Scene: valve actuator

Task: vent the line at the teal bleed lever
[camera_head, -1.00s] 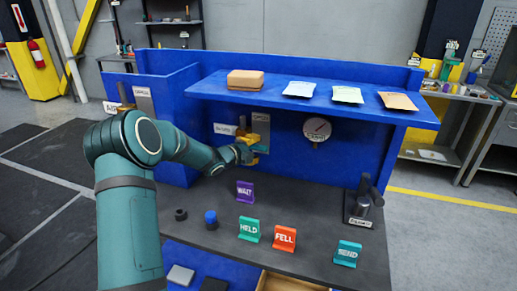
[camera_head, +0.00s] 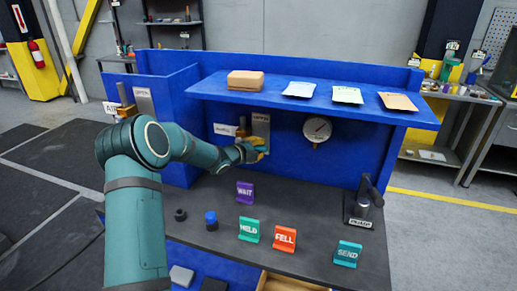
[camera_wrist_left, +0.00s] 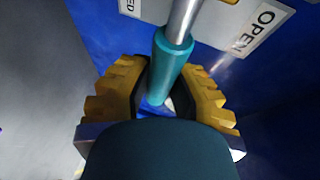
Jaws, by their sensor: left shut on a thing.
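The teal bleed lever (camera_wrist_left: 172,62) shows in the left wrist view as a teal grip on a grey metal rod. My left gripper (camera_wrist_left: 163,88) is shut on it, with one yellow finger on each side. In the head view the left gripper (camera_head: 258,146) is at the bench's back panel, just below an upright grey plate (camera_head: 261,126); the lever is hidden there. In the wrist view a plate behind the rod carries an OPEN label (camera_wrist_left: 264,28) on the right and a partly cut-off label ending in ED (camera_wrist_left: 130,7) at upper left. My right gripper is out of view.
A round gauge (camera_head: 317,128) is right of the gripper, under a blue shelf (camera_head: 240,100) with a box and packets. WAIT (camera_head: 245,190), HELD (camera_head: 249,229), FELL (camera_head: 284,238) and SEND (camera_head: 347,253) signs stand on the dark bench. A black lever device (camera_head: 363,202) stands at right.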

